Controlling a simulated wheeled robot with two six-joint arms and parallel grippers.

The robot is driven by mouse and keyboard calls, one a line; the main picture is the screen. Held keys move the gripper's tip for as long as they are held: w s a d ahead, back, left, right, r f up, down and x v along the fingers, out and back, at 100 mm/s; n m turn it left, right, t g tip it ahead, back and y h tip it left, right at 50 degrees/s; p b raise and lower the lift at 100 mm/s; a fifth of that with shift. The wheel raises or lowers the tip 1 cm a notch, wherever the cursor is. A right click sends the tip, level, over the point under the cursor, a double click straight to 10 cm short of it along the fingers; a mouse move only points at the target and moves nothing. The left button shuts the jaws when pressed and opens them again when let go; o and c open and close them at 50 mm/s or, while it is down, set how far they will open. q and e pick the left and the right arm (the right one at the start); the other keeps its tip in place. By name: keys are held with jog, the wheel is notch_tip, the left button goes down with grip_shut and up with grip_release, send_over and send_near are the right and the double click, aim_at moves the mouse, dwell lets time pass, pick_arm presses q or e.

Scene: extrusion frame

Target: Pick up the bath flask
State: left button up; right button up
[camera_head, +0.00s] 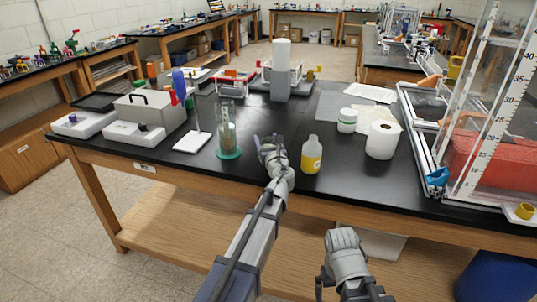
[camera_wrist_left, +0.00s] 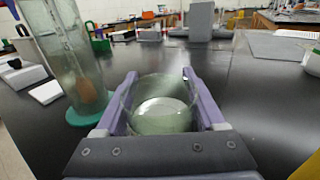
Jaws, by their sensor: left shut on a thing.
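A clear glass vessel with a greenish tint and a round rim, which looks like the bath flask (camera_wrist_left: 160,118), sits between the two purple fingers of my left gripper (camera_wrist_left: 160,100) in the left wrist view. The fingers are shut on its sides. In the head view my left gripper (camera_head: 271,150) is over the black bench near its front edge, and the flask is barely visible there. I cannot tell whether its base touches the bench. My right gripper (camera_head: 322,286) is low at the bottom of the head view, in front of the bench, and its fingers do not show clearly.
A tall glass cylinder (camera_head: 227,130) on a green base stands close left of my left gripper. A bottle of yellow liquid (camera_head: 311,156) stands close right. A white-lidded jar (camera_head: 347,121) and paper roll (camera_head: 382,140) are farther right. The black bench top (camera_head: 265,115) is clear behind the gripper.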

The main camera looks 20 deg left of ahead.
pick_arm(q)
jog(key=c, duration=0.4)
jog(key=shift+r, duration=0.25)
jog(key=shift+c, duration=0.2)
notch_tip(320, 180, up, 10)
jog(key=p, duration=1)
jog(key=shift+f, duration=0.25)
